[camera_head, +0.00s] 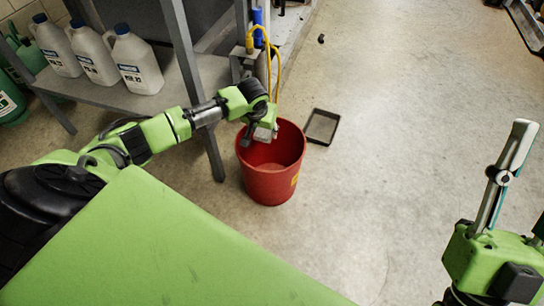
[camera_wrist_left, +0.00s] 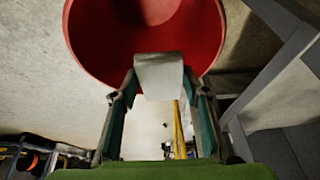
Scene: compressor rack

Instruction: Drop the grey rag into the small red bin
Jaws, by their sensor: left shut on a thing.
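The small red bin (camera_head: 270,182) stands on the floor right of the shelf leg, open at the top. There the red bin (camera_wrist_left: 90,40) curves behind the rag. In the head view the rag (camera_head: 265,134) is small and partly hidden by the gripper. My right gripper (camera_head: 522,128) points up at the right edge, seen side-on; its opening cannot be told.
A grey shelf (camera_head: 105,95) with several white jugs (camera_head: 138,65) stands at the left, its leg close to the bin. Yellow hoses (camera_head: 275,65) hang behind the bin. A dark shallow tray (camera_head: 322,127) lies right of it. The floor further right is clear.

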